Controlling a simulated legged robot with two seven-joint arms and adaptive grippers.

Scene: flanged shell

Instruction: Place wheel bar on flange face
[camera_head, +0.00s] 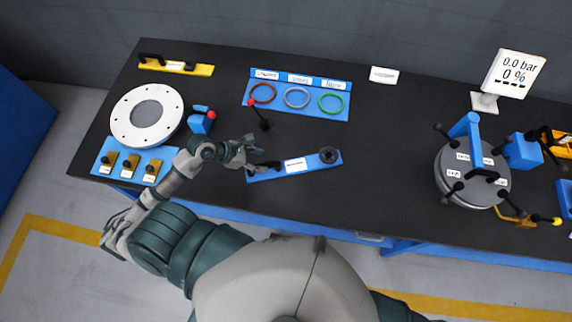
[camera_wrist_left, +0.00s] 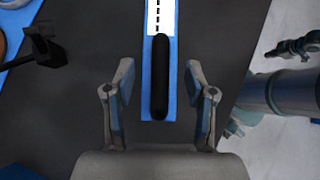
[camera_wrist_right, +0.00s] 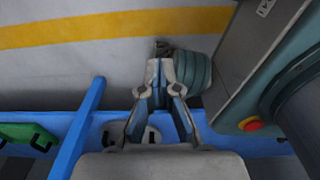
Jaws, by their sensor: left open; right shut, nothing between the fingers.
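A black bar (camera_wrist_left: 160,85) lies along one end of a blue holder (camera_wrist_left: 172,12) with a white label. I take it for the wheel bar. In the head view the holder (camera_head: 312,160) has a round black knob (camera_head: 328,155) at its right end. My left gripper (camera_head: 256,153) is over its left end; in the left wrist view its open fingers (camera_wrist_left: 160,82) stand on either side of the bar, not visibly touching it. The white flange face (camera_head: 121,127) with bolt holes is at the left of the table. My right gripper (camera_wrist_right: 160,68) is shut and empty, outside the head view.
A red-knobbed lever (camera_head: 265,122) stands just behind my left gripper. Coloured rings (camera_head: 297,97) lie on a blue tray behind. Small blocks (camera_head: 131,163) sit in front of the flange. A grey lidded vessel (camera_head: 466,175) is at right. The table's middle right is clear.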

